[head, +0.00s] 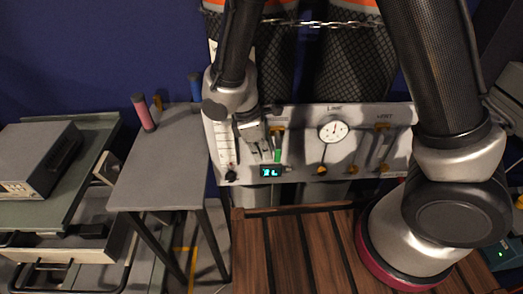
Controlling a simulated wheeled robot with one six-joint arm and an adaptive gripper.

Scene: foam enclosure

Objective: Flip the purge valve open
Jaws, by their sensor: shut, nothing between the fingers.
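A pale valve panel (305,175) stands upright behind the wooden top.
A round gauge (333,131) sits mid-panel, with a lit display (270,171) to its lower left. A flow tube with a black knob (231,173) is at the panel's left edge. A grey table (160,160) stands left.

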